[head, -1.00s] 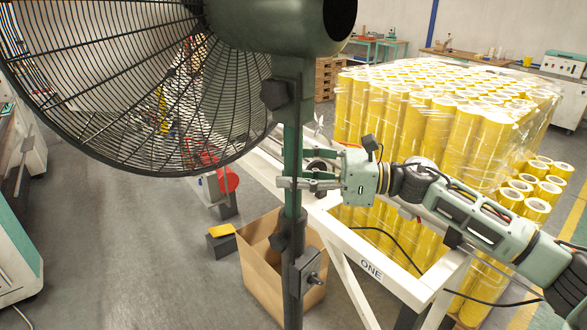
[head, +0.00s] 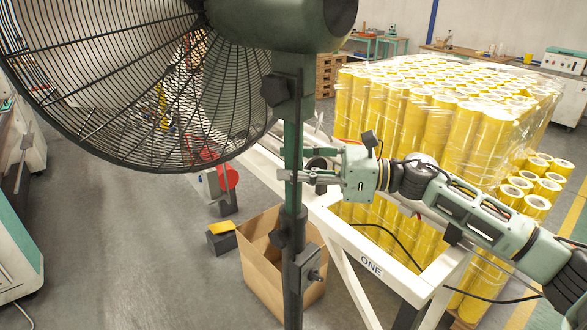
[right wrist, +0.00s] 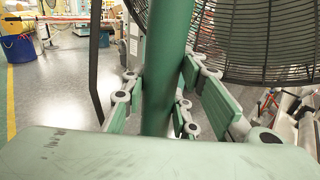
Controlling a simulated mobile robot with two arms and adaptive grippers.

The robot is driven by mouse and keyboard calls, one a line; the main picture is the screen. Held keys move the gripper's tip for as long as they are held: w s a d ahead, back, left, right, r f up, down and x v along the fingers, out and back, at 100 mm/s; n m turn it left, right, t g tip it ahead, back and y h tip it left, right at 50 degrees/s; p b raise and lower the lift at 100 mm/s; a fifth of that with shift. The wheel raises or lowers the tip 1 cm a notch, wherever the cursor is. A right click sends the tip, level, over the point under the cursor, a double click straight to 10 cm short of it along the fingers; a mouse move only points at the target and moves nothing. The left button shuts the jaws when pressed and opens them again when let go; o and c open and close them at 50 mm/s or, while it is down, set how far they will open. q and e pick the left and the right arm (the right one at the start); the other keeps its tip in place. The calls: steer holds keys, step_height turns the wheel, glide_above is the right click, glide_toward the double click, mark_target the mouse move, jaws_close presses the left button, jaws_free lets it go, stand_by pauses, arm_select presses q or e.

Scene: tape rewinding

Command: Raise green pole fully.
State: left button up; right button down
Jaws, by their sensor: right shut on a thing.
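The green pole (head: 292,150) of a large standing fan runs upright in the middle of the head view. Its darker lower tube (head: 293,225) carries clamp knobs. The fan head with its black wire cage (head: 150,85) sits on top of the pole. My right gripper (head: 295,165) comes in from the right and is shut on the green pole, below the upper knob (head: 275,90) and above the lower clamp. In the right wrist view the green pole (right wrist: 168,70) stands between the two fingers. My left gripper is not in view.
A white frame table marked ONE (head: 372,265) stands right behind the pole. An open cardboard box (head: 262,265) sits on the floor behind the lower tube. Wrapped yellow rolls (head: 440,110) fill the right side. Open floor lies to the left.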

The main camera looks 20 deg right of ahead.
mark_target(295, 112)
step_height(295, 112, up, 12)
steer(key=p, duration=0.3)
steer(key=shift+r, duration=0.1)
steer(key=shift+w, duration=0.1)
steer(key=c, duration=1.9)
jaws_free()
steer(key=o, duration=0.5)
steer(key=shift+d, duration=0.2)
steer(key=shift+a+f, duration=0.1)
steer(key=shift+f, duration=0.1)
steer(key=v, duration=1.2)
